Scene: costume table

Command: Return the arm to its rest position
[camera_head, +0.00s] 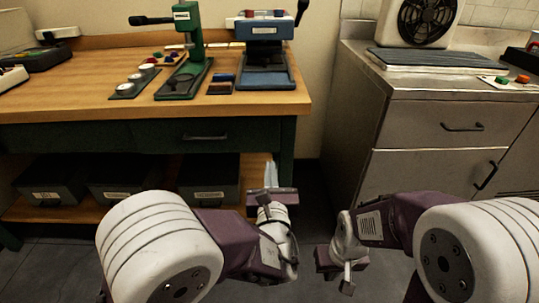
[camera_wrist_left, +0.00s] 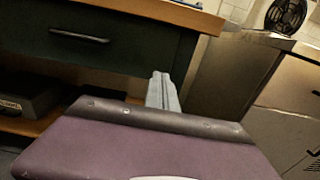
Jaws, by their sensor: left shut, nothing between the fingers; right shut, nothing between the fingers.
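My left gripper (camera_head: 271,176) is in front of the wooden table, below its top and near its right front leg. Its pale fingers point away from me and are shut with nothing between them. In the left wrist view the shut fingers (camera_wrist_left: 162,92) show beyond my purple gripper body, below the table's drawer. My right gripper (camera_head: 346,279) is low in front of the gap between the table and the metal cabinet, to the right of the left one. It is shut and empty, and its fingers are small in the head view.
The wooden table (camera_head: 60,108) carries a green press (camera_head: 187,40), a blue press (camera_head: 265,50) and small parts. Dark bins (camera_head: 208,181) sit on its lower shelf. A metal cabinet (camera_head: 420,165) with a fan unit (camera_head: 420,22) stands at right. Floor shows between them.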

